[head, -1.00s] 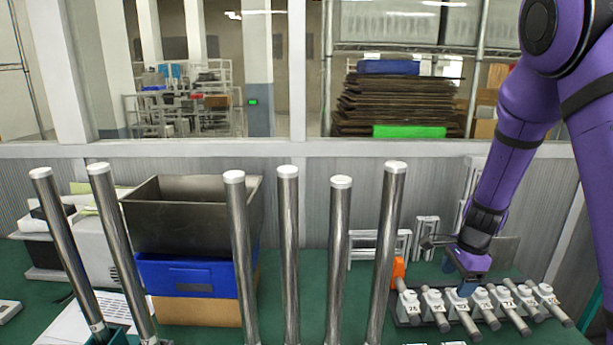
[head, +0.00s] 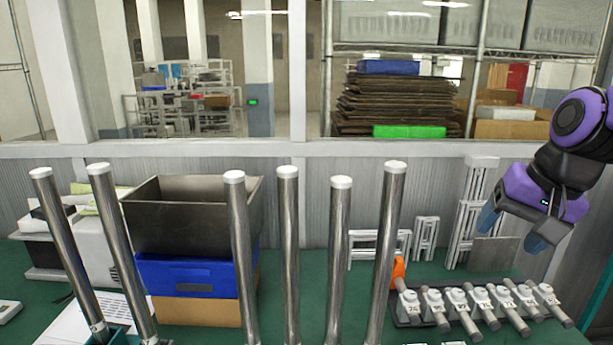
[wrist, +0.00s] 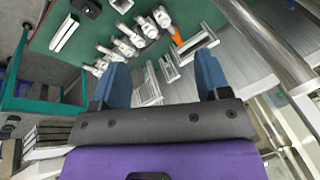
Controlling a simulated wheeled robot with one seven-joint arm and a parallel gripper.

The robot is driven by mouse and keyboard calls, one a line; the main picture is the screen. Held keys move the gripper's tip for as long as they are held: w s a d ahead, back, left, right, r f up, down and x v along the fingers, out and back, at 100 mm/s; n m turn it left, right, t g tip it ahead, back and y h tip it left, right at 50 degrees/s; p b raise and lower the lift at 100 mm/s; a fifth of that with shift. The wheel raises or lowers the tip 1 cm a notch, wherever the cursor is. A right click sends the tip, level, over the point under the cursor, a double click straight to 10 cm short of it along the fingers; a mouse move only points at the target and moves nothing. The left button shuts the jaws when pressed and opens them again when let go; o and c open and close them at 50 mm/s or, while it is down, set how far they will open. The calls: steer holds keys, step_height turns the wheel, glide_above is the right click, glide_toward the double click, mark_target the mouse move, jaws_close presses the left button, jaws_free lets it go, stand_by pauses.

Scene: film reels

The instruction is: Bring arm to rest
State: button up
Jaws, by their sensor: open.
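My gripper (head: 512,230) is at the right of the head view, raised above the table's back right part. Its two blue fingers are apart with nothing between them. In the wrist view the open fingers of my gripper (wrist: 160,80) point toward white metal frames and the row of numbered tools. My purple arm is folded back at the right edge of the head view. The numbered tools with grey handles (head: 483,303) lie in a row on a dark rack at the right of the table, apart from my gripper.
Several upright metal poles with white caps (head: 287,172) stand along the front. A dark metal bin (head: 180,228) sits on a blue crate (head: 190,276) at the left. White frames (head: 380,246) and an orange object (head: 397,270) stand behind the rack. Green table (head: 340,320) shows between poles.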

steer(key=s+r+n+t+h, duration=0.1)
steer(key=s+r+n, duration=0.2)
steer(key=s, duration=0.7)
steer(key=shift+s+r+n+t+h, duration=0.15)
steer(key=shift+r+n+t+h, duration=0.2)
steer(key=shift+n, duration=0.65)
